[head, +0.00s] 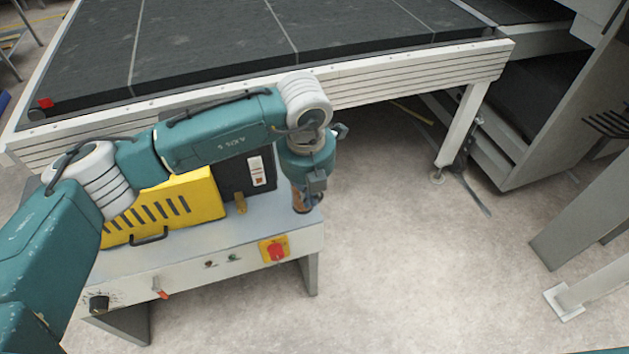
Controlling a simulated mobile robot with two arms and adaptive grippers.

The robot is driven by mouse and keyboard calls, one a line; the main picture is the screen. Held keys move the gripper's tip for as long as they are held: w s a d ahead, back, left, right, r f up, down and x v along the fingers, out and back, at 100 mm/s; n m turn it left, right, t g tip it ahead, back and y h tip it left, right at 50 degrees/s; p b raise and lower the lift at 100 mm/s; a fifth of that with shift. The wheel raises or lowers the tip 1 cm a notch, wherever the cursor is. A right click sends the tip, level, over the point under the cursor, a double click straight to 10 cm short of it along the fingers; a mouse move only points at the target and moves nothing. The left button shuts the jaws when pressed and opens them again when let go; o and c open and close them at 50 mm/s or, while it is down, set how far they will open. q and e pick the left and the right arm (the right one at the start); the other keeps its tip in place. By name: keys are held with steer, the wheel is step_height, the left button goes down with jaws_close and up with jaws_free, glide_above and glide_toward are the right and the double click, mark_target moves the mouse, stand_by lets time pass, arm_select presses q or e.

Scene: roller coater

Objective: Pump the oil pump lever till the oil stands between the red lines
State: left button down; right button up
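A dark box (236,177) stands at the back of the grey bench, with a narrow white gauge strip (257,171) on its face. Small dark and reddish marks show on the strip, but the oil level is too small to read. My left gripper (305,203) points down at the bench's right end, to the right of the gauge. An orange-brown piece shows at its fingers; I cannot tell whether this is the pump lever or whether the fingers hold it. My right gripper is out of view.
A yellow slotted cover (180,207) stands on the bench (190,255) left of the dark box. The bench front carries a red switch (276,251) and a knob (98,304). A conveyor (230,40) runs behind.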

arm_select(q)
step_height(320, 180, up, 12)
steer(key=s, duration=0.1)
stand_by(0.4)
steer(key=shift+s+a, duration=0.1)
stand_by(0.7)
